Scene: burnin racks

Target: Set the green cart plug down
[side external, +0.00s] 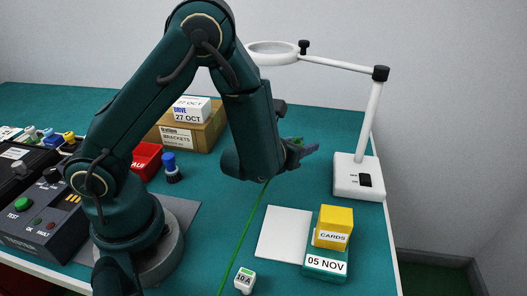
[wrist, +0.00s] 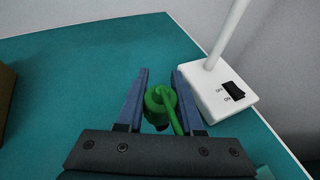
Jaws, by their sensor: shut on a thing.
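The green cart plug (wrist: 158,100) sits between the two blue fingers of my gripper (wrist: 161,84) in the wrist view. My gripper is shut on it and holds it above the teal table (side external: 345,120). In the side external view my gripper (side external: 306,149) is raised near the right part of the table, and only a little green of the plug shows at the fingers. A green cable (side external: 246,229) runs below my arm toward the front edge of the picture. The plug's far end is hidden.
A white magnifier lamp (side external: 357,176) stands right of my gripper. A white sheet (side external: 284,233), a yellow CARDS box (side external: 334,220) on a green 05 NOV block (side external: 325,265) and a 10 A block (side external: 245,280) lie in front. Boxes (side external: 185,136) and a red bin (side external: 147,158) are left.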

